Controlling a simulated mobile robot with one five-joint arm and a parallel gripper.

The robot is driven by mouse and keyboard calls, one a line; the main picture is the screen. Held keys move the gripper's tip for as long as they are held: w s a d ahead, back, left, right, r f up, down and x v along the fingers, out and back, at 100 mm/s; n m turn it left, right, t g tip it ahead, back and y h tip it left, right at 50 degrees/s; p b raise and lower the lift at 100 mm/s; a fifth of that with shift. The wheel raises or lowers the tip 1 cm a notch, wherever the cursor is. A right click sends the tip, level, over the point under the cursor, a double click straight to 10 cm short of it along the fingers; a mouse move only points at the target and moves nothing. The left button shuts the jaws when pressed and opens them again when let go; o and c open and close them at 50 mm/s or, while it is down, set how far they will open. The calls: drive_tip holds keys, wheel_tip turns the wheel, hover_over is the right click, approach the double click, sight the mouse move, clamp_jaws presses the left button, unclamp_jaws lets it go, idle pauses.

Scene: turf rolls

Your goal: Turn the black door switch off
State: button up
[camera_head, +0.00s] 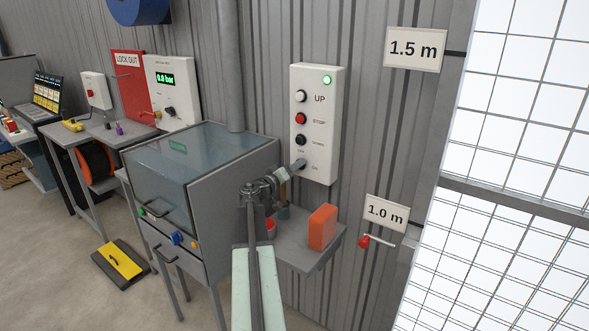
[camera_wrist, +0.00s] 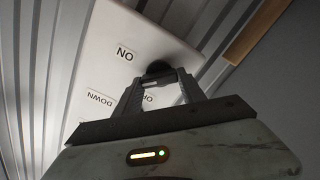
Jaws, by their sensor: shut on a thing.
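The white door control panel (camera_head: 326,105) hangs on the corrugated wall, with a green lamp (camera_head: 327,80) lit at its top. The black door switch (camera_head: 301,162) is the lowest control on it, and my gripper (camera_head: 293,168) reaches it from the lower left. In the wrist view my gripper (camera_wrist: 160,78) is shut on the black door switch (camera_wrist: 157,68), which shows dark between the fingertips. The ON label (camera_wrist: 125,53) is clear; the OFF label (camera_wrist: 149,98) is partly hidden by a finger. The knob's pointing direction cannot be made out.
A black DOWN button (camera_head: 300,140), red STOP button (camera_head: 300,118) and white UP button (camera_head: 300,96) sit above the switch. Below is a small grey shelf (camera_head: 290,257) with an orange block (camera_head: 322,227). A grey cabinet (camera_head: 232,205) stands left, and a gridded door (camera_head: 520,120) right.

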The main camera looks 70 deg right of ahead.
drive_tip(key=shift+w+d+n, duration=0.1)
drive_tip(key=shift+w+n, duration=0.05)
drive_tip(key=shift+n, duration=4.45)
drive_tip(key=o, duration=1.4)
drive_tip(key=shift+f, duration=0.1)
drive_tip(key=shift+c, duration=0.2)
drive_tip(key=v, duration=0.8)
